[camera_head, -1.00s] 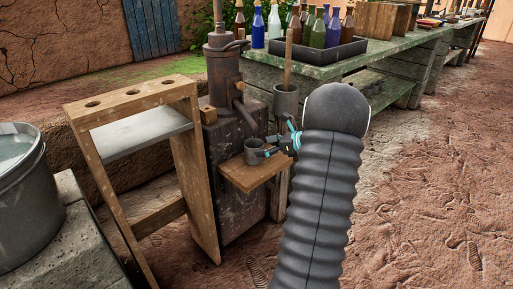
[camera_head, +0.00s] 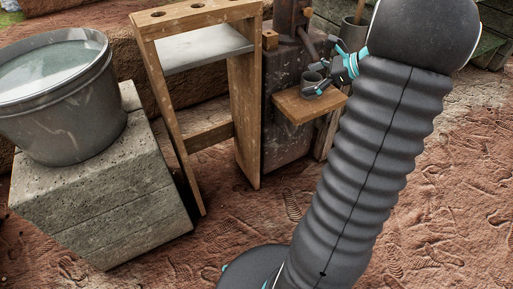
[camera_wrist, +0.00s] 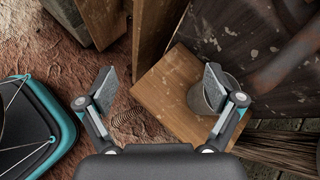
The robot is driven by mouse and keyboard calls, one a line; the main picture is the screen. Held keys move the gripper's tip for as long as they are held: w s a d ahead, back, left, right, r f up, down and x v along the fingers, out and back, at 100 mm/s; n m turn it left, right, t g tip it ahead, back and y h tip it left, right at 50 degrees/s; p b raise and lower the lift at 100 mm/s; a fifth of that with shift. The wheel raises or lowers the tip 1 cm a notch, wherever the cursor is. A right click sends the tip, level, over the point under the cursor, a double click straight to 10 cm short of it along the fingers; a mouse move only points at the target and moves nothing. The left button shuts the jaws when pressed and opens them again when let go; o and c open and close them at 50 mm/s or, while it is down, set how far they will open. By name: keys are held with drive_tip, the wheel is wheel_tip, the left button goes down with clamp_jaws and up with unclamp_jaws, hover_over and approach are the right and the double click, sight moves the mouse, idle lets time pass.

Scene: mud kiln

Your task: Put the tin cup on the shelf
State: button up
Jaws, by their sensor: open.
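The grey tin cup (camera_head: 311,79) stands upright on a small wooden board (camera_head: 296,107) at the front of the dark pump block. My gripper (camera_head: 327,84) is beside the cup, on its right in the head view, and looks very close to it. In the wrist view my gripper (camera_wrist: 158,80) is open, with the space between its fingers empty. The cup (camera_wrist: 198,100) shows partly behind the right finger; I cannot tell whether they touch. A wooden stand (camera_head: 199,17) with round holes in its top and a grey shelf (camera_head: 205,52) below stands left of the pump.
A big metal bucket (camera_head: 60,115) of water sits on a stone block (camera_head: 105,205) at the left. The rusty pump block (camera_head: 292,140) stands close behind the board. The stand's wooden legs rise between block and pump. Red muddy ground (camera_head: 230,235) in front is free.

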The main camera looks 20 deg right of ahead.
drive_tip(key=s+a+r+n+g+h, duration=0.15)
drive_tip(key=s+a+n, duration=0.35)
drive_tip(key=a, duration=0.5)
drive_tip(key=s+a+r+n+g+h, duration=0.1)
drive_tip(key=s+a+r+n+g, duration=0.15)
drive_tip(key=a+n, duration=0.55)
drive_tip(key=s+a+n+t+h, duration=0.1)
drive_tip(key=s+a+n+h, duration=0.3)
drive_tip(key=s+a+n, duration=0.7)
drive_tip(key=s+n, duration=0.1)
drive_tip(key=s, duration=0.2)
drive_tip(key=shift+f, duration=0.35)
